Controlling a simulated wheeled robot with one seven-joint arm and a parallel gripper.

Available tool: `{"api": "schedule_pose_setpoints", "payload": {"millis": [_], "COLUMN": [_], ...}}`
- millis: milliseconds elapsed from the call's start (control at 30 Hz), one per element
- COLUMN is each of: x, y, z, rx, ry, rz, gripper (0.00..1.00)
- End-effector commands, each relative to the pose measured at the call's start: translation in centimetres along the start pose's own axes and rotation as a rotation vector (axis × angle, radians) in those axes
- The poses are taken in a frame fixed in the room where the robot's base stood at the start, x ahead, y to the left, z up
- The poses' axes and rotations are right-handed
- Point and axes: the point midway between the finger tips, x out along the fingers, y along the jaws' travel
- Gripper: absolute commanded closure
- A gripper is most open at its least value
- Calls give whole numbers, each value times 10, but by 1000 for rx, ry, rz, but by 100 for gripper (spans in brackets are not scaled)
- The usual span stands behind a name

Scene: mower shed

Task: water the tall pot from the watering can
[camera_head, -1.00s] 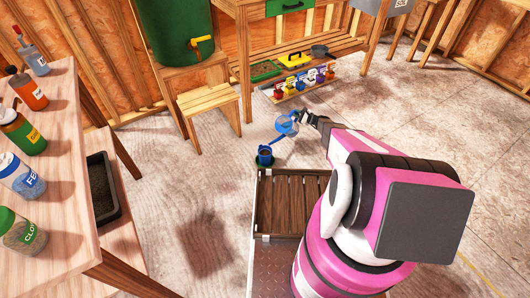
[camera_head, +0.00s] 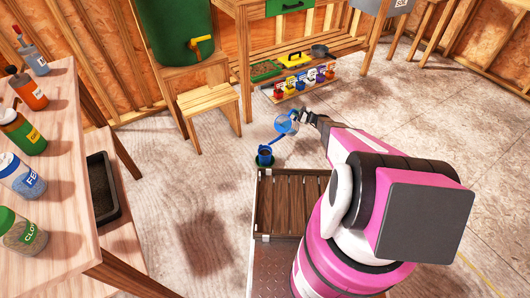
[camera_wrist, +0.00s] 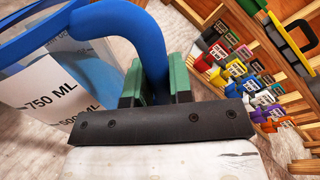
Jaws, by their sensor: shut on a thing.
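The watering can (camera_head: 287,125) has a clear body with a blue spout and handle. In the wrist view its blue handle (camera_wrist: 100,20) passes between the green finger pads, and its clear side (camera_wrist: 45,92) shows "750 ML" and "500 ML" marks. My gripper (camera_wrist: 155,85) is shut on this handle; it also shows in the head view (camera_head: 304,118). The can is held tilted, spout pointing down-left toward the blue tall pot (camera_head: 265,155). This pot stands upright on a green saucer. I cannot tell whether water is flowing or how full either one is.
A slatted dark wooden deck (camera_head: 290,200) lies just in front of the pot. A wooden stool (camera_head: 209,105) and a green barrel (camera_head: 175,35) stand behind left. A bench with bottles (camera_head: 25,180) is at left. Colourful packets (camera_head: 305,80) sit under the back workbench (camera_head: 300,50).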

Motion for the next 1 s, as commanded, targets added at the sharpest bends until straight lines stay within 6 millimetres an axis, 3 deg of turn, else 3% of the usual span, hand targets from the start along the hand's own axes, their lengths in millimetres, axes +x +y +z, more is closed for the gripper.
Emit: {"api": "schedule_pose_setpoints", "payload": {"millis": [1000], "x": [-1], "y": [-3], "z": [18], "rx": [-59], "ry": [10], "rz": [-1], "gripper": [100]}}
